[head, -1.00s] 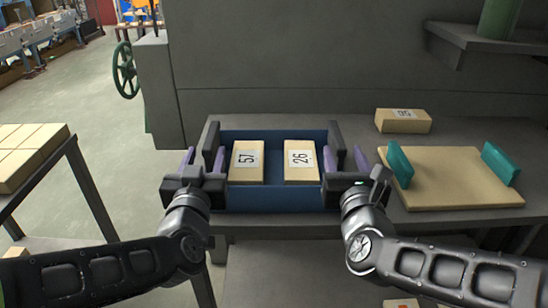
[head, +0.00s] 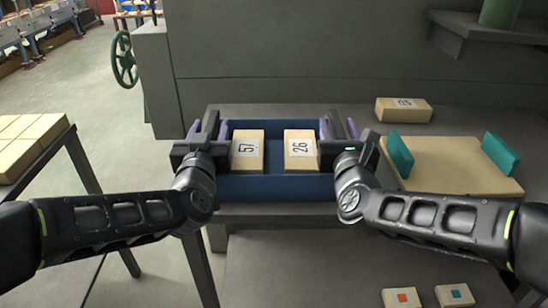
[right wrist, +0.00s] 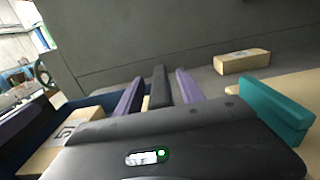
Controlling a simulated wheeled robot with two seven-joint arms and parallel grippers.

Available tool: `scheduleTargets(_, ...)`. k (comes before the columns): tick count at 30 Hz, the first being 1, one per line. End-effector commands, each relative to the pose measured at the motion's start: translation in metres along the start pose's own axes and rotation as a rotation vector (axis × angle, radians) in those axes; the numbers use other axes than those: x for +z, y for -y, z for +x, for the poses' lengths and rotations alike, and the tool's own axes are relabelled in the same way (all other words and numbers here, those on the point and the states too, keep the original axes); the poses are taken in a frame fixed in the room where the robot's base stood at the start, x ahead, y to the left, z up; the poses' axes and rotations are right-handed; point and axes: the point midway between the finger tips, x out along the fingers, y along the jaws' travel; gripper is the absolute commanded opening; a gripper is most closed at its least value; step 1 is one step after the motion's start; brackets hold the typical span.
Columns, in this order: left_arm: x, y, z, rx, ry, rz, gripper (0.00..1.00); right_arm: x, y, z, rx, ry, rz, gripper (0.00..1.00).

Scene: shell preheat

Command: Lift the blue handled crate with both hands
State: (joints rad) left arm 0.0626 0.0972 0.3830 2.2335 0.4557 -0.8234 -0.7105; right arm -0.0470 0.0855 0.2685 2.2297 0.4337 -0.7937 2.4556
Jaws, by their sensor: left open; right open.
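The blue crate (head: 272,188) stands on the grey bench with two tan blocks in it, marked 51 (head: 247,152) and 26 (head: 300,151). A black handle bar rises at each side, the left one (head: 211,124) and the right one (head: 333,124). My left gripper (head: 207,129) is open, its purple fingers on either side of the left handle. My right gripper (head: 339,128) is open around the right handle. In the right wrist view that handle (right wrist: 160,88) stands between the purple fingers of my right gripper (right wrist: 159,90). Whether the fingers touch the handles cannot be told.
A tan board (head: 455,168) with two teal handles lies right of the crate, close to my right gripper. A tan block (head: 403,110) lies behind it. A grey machine wall (head: 330,50) rises behind. A side table with blocks (head: 30,140) stands at left.

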Motion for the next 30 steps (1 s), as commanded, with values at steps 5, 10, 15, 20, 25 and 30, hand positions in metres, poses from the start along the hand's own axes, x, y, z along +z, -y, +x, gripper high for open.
scheduleTargets(5,0.0007,0.0001,0.0114,0.000,0.001,0.001,0.45,-0.0007,0.0003,0.0114,-0.001,-0.001,0.000,0.45)
scheduleTargets(10,0.0004,0.0000,0.0122,0.000,0.000,0.001,0.45,-0.0007,0.0002,0.0122,0.000,-0.001,-0.001,0.45)
scheduleTargets(15,0.0004,0.0000,0.0120,0.000,0.000,0.001,0.40,-0.0005,0.0002,0.0120,0.000,-0.001,-0.001,0.40)
scheduleTargets(20,0.0004,0.0000,0.0119,0.000,0.000,0.001,0.27,-0.0005,0.0001,0.0119,0.000,-0.001,-0.001,0.27)
scheduleTargets(25,0.0003,0.0000,0.0119,0.000,0.000,0.001,0.13,-0.0004,0.0001,0.0119,0.000,-0.001,-0.001,0.13)
scheduleTargets(30,0.0003,0.0000,0.0118,0.000,0.000,0.001,0.00,-0.0004,0.0001,0.0119,0.000,-0.001,-0.001,0.00)
